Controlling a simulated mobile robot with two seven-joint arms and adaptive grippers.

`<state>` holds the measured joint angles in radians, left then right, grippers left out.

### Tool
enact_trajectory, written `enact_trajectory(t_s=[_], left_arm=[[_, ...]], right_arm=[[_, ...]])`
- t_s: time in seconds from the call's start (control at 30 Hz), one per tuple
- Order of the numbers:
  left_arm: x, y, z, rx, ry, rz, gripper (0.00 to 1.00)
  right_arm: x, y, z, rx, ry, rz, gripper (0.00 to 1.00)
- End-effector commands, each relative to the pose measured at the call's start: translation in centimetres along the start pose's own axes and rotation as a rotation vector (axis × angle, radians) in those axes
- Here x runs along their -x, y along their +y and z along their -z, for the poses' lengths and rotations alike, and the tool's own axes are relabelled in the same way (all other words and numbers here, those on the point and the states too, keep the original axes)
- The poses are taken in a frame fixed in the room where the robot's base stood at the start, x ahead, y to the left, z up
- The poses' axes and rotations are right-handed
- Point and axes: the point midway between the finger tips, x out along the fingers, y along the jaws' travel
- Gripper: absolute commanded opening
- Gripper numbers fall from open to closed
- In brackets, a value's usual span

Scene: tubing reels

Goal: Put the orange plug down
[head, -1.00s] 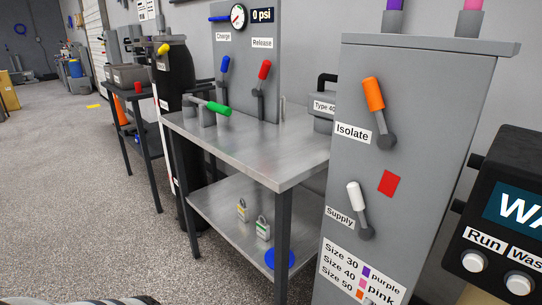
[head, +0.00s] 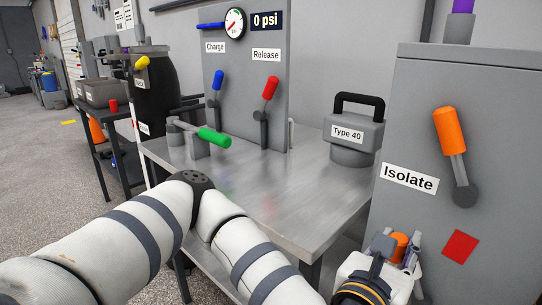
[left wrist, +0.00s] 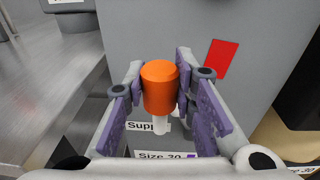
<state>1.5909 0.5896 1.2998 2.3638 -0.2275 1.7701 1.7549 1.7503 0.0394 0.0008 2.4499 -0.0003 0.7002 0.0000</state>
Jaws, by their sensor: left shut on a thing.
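The orange plug (left wrist: 160,90) is a short orange cylinder held between the purple-padded fingers of my left gripper (left wrist: 159,82) in the left wrist view. In the head view the plug (head: 400,243) shows between the fingertips of my left gripper (head: 403,246), low in front of the grey cabinet (head: 425,120). The plug is right of the metal table (head: 275,195) and beyond its right edge in the picture. A white piece shows just below the plug in the wrist view; I cannot tell whether it belongs to it. My right gripper is not in view.
The cabinet carries an orange Isolate lever (head: 450,135) and a red square (head: 460,247). On the table stand a Type 40 block (head: 352,135) and a green-handled clamp (head: 213,137), before a panel with Charge (head: 216,82) and Release (head: 270,90) levers. The table's front middle is clear.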

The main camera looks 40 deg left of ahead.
Motion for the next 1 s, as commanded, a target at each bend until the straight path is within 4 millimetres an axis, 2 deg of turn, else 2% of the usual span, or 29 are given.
enact_trajectory(t_s=[0.03, 0.13, 0.3, 0.4, 0.5, 0.57, 0.67, 0.9, 1.0], left_arm=[[-0.7, 1.1, -1.9, 0.000, -0.010, -0.030, 0.00], [-1.4, 3.6, -5.4, 0.010, -0.007, -0.111, 0.00], [-0.6, 8.3, -10.9, 0.029, 0.000, -0.278, 0.00], [0.5, 10.3, -13.2, 0.037, 0.005, -0.358, 0.00], [1.4, 11.6, -14.5, 0.042, 0.009, -0.411, 0.00], [1.7, 12.2, -14.8, 0.044, 0.012, -0.429, 0.00], [1.0, 13.7, -14.2, 0.046, 0.020, -0.446, 0.00], [-3.5, 20.0, -11.2, 0.046, 0.021, -0.447, 0.00], [-4.9, 21.6, -8.6, 0.041, 0.025, -0.442, 0.00]], right_arm=[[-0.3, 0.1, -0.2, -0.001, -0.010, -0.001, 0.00], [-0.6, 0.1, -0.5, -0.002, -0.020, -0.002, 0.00], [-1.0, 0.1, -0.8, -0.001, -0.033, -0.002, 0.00], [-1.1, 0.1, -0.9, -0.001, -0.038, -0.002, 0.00], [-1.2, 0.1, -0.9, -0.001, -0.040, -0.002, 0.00], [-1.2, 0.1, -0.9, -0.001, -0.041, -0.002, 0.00], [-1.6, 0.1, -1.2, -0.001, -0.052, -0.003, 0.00], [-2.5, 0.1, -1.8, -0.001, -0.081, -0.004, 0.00], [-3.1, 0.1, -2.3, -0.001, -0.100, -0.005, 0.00]])
